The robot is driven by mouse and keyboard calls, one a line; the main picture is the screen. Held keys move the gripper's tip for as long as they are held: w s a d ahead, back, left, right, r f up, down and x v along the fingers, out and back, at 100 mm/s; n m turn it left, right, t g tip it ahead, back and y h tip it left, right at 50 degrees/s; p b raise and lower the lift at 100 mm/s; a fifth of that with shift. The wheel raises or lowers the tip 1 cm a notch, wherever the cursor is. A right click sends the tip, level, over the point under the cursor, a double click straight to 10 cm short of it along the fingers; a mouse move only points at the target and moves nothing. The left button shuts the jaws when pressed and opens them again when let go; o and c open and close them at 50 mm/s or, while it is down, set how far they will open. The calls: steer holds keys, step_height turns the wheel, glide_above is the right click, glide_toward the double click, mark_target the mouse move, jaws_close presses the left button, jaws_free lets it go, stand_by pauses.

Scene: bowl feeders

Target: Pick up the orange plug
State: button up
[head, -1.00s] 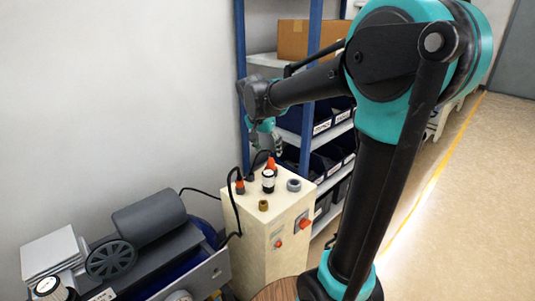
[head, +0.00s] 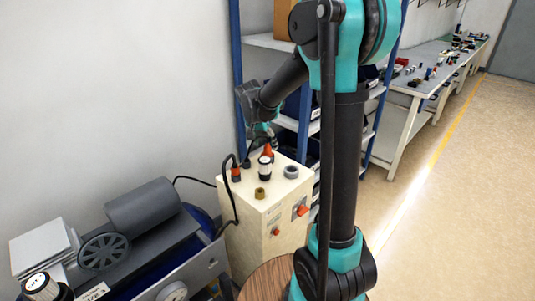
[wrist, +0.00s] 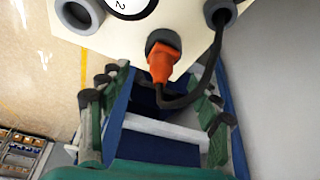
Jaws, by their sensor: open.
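The orange plug (head: 268,151) stands upright at the back of the cream box's top in the head view, behind a black-and-white knob. In the wrist view the orange plug (wrist: 160,63) sits in a dark round socket, with a black cable bending away to the right. My gripper (wrist: 157,88) is open, its green fingers apart on the left and right. The plug lies between and just beyond them; I see no contact. In the head view my gripper (head: 262,133) is small, just behind and above the plug.
The cream box (head: 262,215) also carries the knob (head: 265,170), a grey ring (head: 291,172), a brass fitting (head: 260,193) and another orange-red connector (head: 235,174) with cable. A blue-post shelf (head: 237,70) stands close behind. A grey machine (head: 150,215) is at left.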

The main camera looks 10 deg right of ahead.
mark_target(267, 146)
steer(key=shift+x, duration=2.7)
steer(key=shift+w, duration=0.15)
steer(key=shift+r, duration=0.1)
steer(key=shift+c, duration=0.6)
jaws_close()
